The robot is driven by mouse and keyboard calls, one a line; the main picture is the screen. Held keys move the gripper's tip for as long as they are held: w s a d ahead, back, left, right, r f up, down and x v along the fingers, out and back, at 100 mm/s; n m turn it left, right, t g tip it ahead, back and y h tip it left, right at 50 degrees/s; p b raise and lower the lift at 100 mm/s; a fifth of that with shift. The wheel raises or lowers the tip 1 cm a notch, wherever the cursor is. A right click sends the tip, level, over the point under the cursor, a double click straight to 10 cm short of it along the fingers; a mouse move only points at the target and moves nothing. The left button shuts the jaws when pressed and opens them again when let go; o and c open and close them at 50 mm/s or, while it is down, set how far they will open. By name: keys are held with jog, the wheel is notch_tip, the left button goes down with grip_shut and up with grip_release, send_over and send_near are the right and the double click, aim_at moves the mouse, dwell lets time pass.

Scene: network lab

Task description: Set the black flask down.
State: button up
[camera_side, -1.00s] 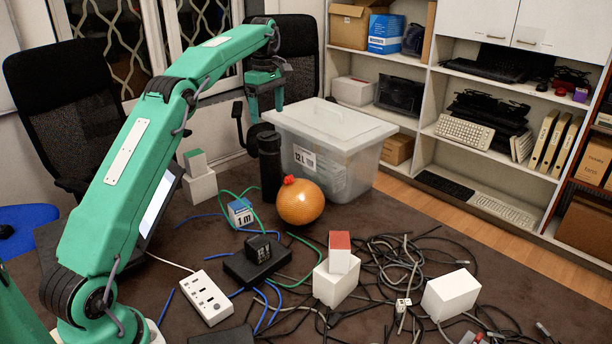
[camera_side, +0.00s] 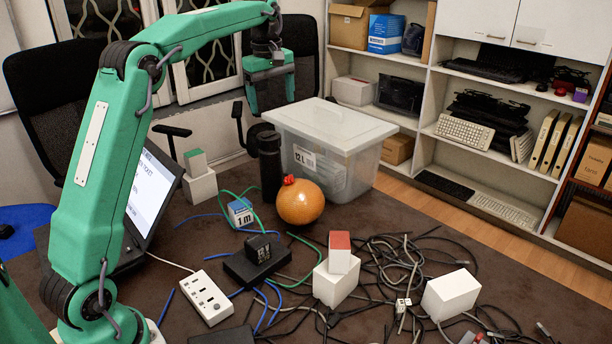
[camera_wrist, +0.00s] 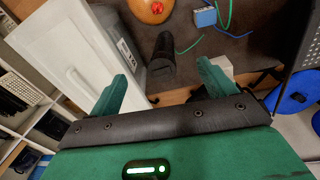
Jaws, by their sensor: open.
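The black flask (camera_side: 270,168) stands upright on the dark brown table, between the clear plastic box and the blue-and-white block. It also shows in the wrist view (camera_wrist: 162,62), beyond my fingers and apart from them. My gripper (camera_side: 271,104) is open and empty, raised above the flask. In the wrist view its two green fingers (camera_wrist: 165,84) are spread with nothing between them.
The lidded clear box (camera_side: 335,150) stands right of the flask. An orange ball (camera_side: 300,203) sits in front of it. A blue-and-white block (camera_side: 240,212), a power strip (camera_side: 207,298), white blocks (camera_side: 336,281) and tangled cables (camera_side: 395,262) spread over the table.

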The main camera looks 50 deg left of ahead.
jog(key=s+d+r+m+t, duration=0.1)
jog(key=s+d+r+m, duration=0.2)
jog(key=s+d+m, duration=0.3)
jog(key=s+d+f+m+t, duration=0.1)
jog(key=s+d+f+m, duration=0.2)
jog(key=s, duration=0.4)
jog(key=s+d+f+m+t, duration=0.1)
jog(key=s+d+f+m, duration=0.3)
jog(key=s, duration=0.4)
jog(key=s+d+f+m+t, duration=0.1)
jog(key=s+d+f+m, duration=0.2)
jog(key=s+d, duration=0.2)
jog(key=s, duration=0.3)
jog(key=shift+s+f, duration=0.15)
jog(key=shift+f, duration=0.05)
jog(key=shift+d, duration=0.1)
